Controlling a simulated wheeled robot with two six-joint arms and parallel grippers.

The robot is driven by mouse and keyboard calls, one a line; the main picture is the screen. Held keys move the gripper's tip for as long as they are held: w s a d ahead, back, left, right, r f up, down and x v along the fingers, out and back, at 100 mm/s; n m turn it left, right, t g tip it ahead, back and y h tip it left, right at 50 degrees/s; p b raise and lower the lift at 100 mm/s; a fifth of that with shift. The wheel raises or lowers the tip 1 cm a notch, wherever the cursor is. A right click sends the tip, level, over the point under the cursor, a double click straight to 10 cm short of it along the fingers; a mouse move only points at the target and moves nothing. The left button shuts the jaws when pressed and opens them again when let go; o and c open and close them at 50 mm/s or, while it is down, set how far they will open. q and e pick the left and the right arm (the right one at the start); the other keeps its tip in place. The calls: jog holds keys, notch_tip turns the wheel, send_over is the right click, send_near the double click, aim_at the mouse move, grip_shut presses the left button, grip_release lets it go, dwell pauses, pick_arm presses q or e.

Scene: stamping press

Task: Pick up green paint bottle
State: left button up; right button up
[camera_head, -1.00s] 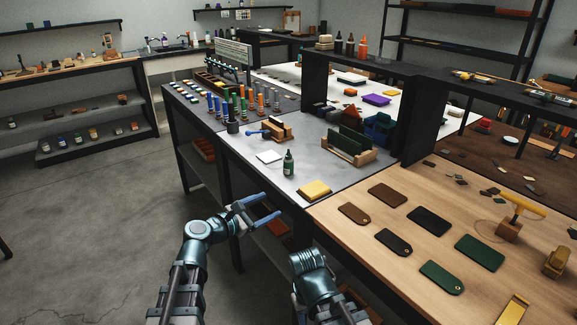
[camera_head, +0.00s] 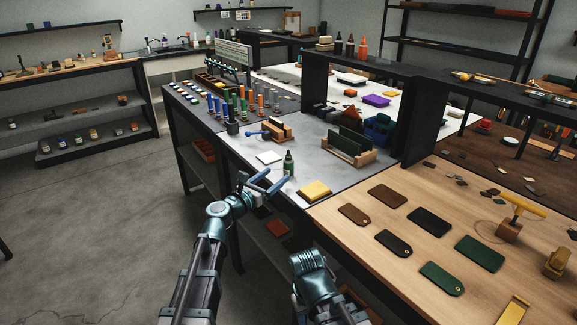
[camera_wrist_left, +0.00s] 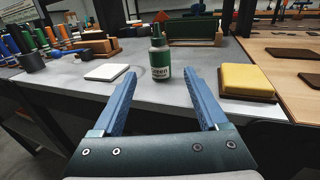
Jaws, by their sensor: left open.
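The green paint bottle (camera_head: 289,163) stands upright on the grey tabletop near its front edge. In the left wrist view the bottle (camera_wrist_left: 160,62) has a dark cap, a green body and a pale label. My left gripper (camera_head: 272,183) is open and empty, just in front of the bottle. In the left wrist view its two blue fingers (camera_wrist_left: 165,85) point at the bottle, which stands beyond the tips and between their lines. My right arm shows at the bottom of the head view, but its fingers cannot be made out.
A white square (camera_head: 269,157) lies left of the bottle, and a yellow sponge-like block (camera_head: 314,190) on a brown base lies to its right. A wooden rack (camera_head: 347,152) stands behind. The wooden bench (camera_head: 375,255) with leather pieces adjoins on the right.

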aim_at(286, 166)
pick_arm(q)
jog(key=shift+w+d, duration=0.15)
jog(key=shift+w, duration=0.05)
jog(key=x, duration=0.5)
jog(key=shift+w+r+p, duration=0.15)
jog(key=shift+r+p, duration=0.25)
grip_shut()
